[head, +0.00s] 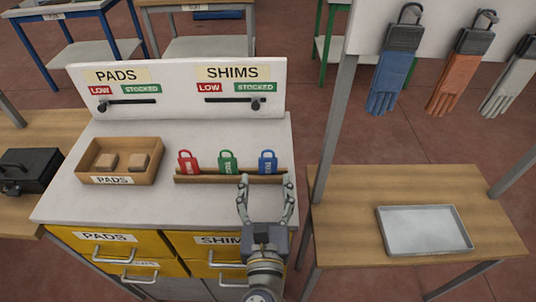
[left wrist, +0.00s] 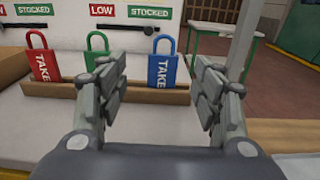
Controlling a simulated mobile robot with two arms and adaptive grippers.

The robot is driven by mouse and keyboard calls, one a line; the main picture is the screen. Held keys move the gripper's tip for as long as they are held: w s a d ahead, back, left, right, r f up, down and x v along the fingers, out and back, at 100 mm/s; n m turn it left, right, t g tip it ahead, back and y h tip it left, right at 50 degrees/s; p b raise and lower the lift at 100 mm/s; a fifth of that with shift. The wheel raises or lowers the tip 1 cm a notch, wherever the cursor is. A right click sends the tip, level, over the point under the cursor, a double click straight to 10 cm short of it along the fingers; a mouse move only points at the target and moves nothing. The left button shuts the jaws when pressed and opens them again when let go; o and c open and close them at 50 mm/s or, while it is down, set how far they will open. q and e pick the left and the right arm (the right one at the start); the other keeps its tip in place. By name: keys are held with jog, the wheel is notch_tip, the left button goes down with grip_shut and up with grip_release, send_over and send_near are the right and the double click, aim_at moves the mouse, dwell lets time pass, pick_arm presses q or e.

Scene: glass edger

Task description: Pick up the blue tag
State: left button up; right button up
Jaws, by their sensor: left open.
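The blue tag (head: 267,161) stands upright at the right end of a wooden rack (head: 228,179) on the white cabinet top. It is padlock-shaped with a loop on top, and a green tag (head: 228,161) and a red tag (head: 188,161) stand to its left in the same rack. My left gripper (head: 267,184) is open and empty, just in front of the rack below the blue tag. In the left wrist view the blue tag (left wrist: 163,66) shows between the open fingers (left wrist: 163,85), beyond them and not touched. My right gripper is not in view.
A wooden box (head: 119,179) labelled PADS with two blocks sits left of the rack. A PADS and SHIMS board (head: 182,88) rises behind. On the right are a wooden table (head: 350,215) with a metal tray (head: 425,231), a post, and hanging gloves (head: 388,82).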

aim_at(268, 160)
pick_arm(q)
jog(key=shift+w+r, duration=0.25)
jog(key=shift+w, duration=0.35)
jog(key=shift+w+r+p, duration=0.15)
jog(key=shift+w+p, duration=0.1)
jog(key=shift+p, duration=0.1)
jog(key=w, duration=0.3)
jog(key=shift+d+f+p, duration=0.1)
jog(key=shift+f+p, duration=0.1)
jog(key=shift+p, duration=0.2)
jog(key=w, duration=0.2)
jog(key=w+p, duration=0.1)
jog(key=shift+w+d+f, duration=0.2)
jog(key=shift+w, duration=0.2)
jog(key=shift+w+f, duration=0.1)
jog(key=shift+w, duration=0.1)
jog(key=shift+s, duration=0.1)
jog(key=c, duration=0.8)
jog(key=shift+c, duration=0.5)
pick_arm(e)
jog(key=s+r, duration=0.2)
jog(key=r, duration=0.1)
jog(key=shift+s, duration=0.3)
